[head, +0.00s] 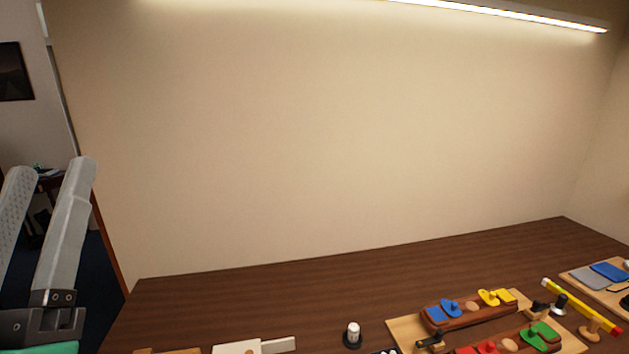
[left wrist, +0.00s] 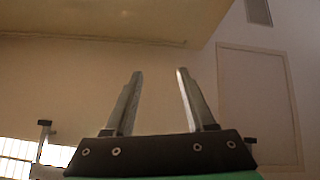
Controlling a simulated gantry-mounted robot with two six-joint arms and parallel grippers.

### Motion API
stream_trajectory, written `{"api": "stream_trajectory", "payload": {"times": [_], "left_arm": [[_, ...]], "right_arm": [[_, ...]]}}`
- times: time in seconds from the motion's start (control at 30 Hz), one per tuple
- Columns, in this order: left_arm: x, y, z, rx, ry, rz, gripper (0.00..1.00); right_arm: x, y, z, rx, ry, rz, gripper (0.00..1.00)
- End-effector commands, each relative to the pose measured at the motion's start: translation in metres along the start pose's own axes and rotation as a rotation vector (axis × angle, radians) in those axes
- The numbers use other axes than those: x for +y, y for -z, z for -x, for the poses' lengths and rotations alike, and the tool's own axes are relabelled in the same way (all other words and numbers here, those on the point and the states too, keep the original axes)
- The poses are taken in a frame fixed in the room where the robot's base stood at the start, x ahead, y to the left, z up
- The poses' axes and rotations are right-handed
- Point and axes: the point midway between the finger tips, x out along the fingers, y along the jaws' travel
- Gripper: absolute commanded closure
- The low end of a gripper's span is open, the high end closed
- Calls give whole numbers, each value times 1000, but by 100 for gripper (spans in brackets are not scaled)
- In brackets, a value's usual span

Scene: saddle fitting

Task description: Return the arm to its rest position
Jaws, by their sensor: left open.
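My left gripper (head: 50,170) is raised at the left edge of the head view, well above and left of the table. Its two grey fingers point up and stand apart, with nothing between them. The left wrist view shows the same open, empty fingers (left wrist: 158,75) against a wall and ceiling. My right gripper is in neither view.
A dark wooden table (head: 250,293) fills the lower part of the head view. A wooden board (head: 405,332) with coloured pieces, a yellow bar (head: 570,298) and a small black-and-white piece (head: 353,335) are on it. The table's back left is clear.

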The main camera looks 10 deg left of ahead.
Motion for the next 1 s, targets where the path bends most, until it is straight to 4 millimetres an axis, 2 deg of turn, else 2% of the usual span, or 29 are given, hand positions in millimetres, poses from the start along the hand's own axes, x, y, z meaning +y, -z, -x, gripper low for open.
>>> {"api": "stream_trajectory", "payload": {"times": [0.03,0.13,0.17,0.2,0.37,0.5,0.63,0.7,0.8,1.0], "left_arm": [[15,20,2,37,-76,53,45],[51,37,15,61,-252,128,45],[58,42,10,58,-276,102,45],[60,63,-12,57,-267,102,45],[66,106,-54,54,-265,103,45],[73,151,-97,53,-264,103,45],[79,188,-133,52,-264,103,45],[81,200,-145,51,-264,103,45],[82,209,-153,51,-264,103,45],[82,207,-151,51,-264,103,45]], "right_arm": [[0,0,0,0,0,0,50],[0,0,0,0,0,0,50],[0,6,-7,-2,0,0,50],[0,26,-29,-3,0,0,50],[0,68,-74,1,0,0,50],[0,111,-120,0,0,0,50],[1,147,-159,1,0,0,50],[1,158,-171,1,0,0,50],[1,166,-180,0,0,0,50],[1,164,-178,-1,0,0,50]]}}
